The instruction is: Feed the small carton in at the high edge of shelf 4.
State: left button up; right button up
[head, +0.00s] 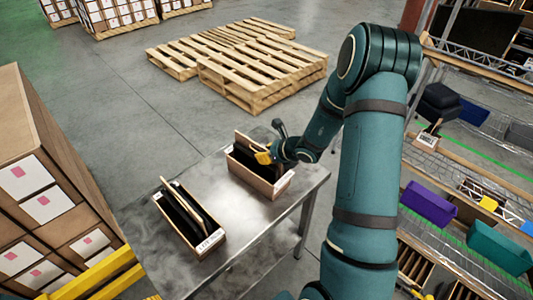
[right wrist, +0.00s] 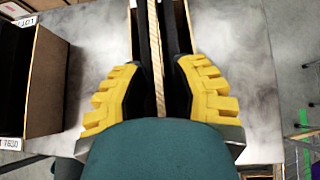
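Two small open cartons stand on a metal table: a nearer left carton (head: 183,238) with a white label, and a farther right carton (head: 262,183). Each holds dark contents and an upright tan board. I cannot tell which carton the task means. My right gripper (head: 265,157) is at the right carton, its yellow fingers down at the contents. In the right wrist view the fingers (right wrist: 158,95) stand apart on both sides of a tan board (right wrist: 154,40), with dark material between. A flow rack (head: 470,262) is at the right; no shelf number is readable. My left gripper is not visible.
Purple (head: 429,203) and teal (head: 499,248) bins lie on the rack. A labelled carton (head: 426,141) sits higher on it. Wooden pallets (head: 260,75) lie behind the table (head: 150,262). Stacked boxes (head: 45,160) and a yellow rail (head: 95,278) stand left. The floor between is clear.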

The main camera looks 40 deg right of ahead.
grip_shut()
jog(key=shift+r, duration=0.15)
jog(key=shift+r, duration=0.2)
notch_tip(320, 180, up, 8)
jog(key=p, duration=0.5)
jog(key=shift+f, duration=0.3)
